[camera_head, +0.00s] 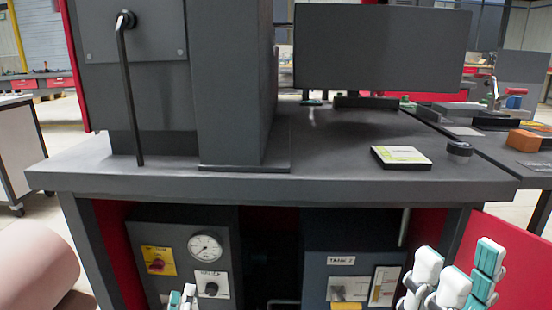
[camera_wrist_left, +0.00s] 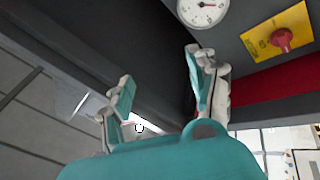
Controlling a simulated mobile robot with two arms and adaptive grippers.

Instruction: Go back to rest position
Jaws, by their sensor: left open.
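My left gripper (camera_head: 182,297) shows only as small white and teal tips at the bottom edge of the head view, in front of the machine's lower cabinet. In the left wrist view the left gripper (camera_wrist_left: 162,75) has its two fingers spread apart with nothing between them. My right gripper (camera_head: 458,262) is at the lower right of the head view, in front of the table's front side. Its white and teal fingers stand apart and I see nothing held. Its lower part is cut off by the frame.
A dark table (camera_head: 340,182) carries a grey machine housing (camera_head: 232,80) with a black lever (camera_head: 128,90), a dark screen (camera_head: 380,48), a yellow-white box (camera_head: 401,158) and a black knob (camera_head: 459,150). Below are a gauge (camera_head: 205,248) and a red switch (camera_head: 157,265). A red panel (camera_head: 515,255) stands right.

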